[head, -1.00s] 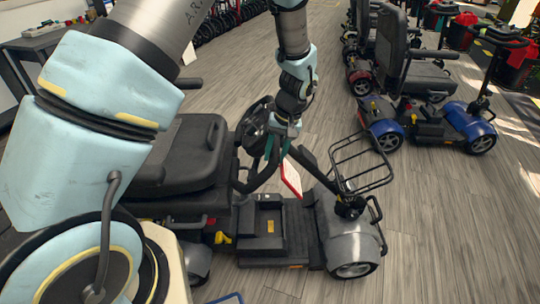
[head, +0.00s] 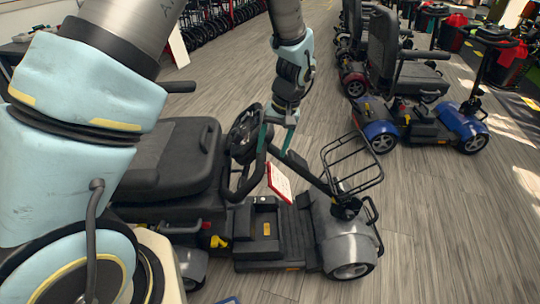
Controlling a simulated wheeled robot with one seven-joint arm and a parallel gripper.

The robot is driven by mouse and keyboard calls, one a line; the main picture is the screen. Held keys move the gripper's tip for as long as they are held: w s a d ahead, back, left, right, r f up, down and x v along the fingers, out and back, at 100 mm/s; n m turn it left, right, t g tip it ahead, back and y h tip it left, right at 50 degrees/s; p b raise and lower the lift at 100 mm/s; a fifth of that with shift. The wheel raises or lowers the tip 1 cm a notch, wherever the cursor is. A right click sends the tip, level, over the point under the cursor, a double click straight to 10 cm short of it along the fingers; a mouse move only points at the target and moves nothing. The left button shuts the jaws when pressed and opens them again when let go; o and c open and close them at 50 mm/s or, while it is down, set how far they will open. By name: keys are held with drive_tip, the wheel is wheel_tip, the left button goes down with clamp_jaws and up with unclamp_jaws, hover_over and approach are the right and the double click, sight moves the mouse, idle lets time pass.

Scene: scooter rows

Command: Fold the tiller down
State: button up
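The grey scooter (head: 345,240) stands side-on in the head view, with its front basket to the right. Its black tiller (head: 313,178) slants up and back toward the black seat (head: 175,160). The handlebar loop (head: 243,150) is close to the seat's front edge. A red-edged white tag (head: 280,183) hangs by the tiller. My gripper (head: 275,147) points down at the upper tiller, its two teal fingers spread apart with a gap between them. Whether a finger touches the tiller I cannot tell.
A blue scooter (head: 465,122) and others stand in a row at the upper right. A wire basket (head: 352,165) rises over the grey scooter's front. Wooden floor (head: 460,230) is clear to the right. My arm covers the left side.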

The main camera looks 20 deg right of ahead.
drive_tip(key=v, duration=0.7)
drive_tip(key=shift+b, duration=0.35)
drive_tip(key=shift+a+r, duration=0.1)
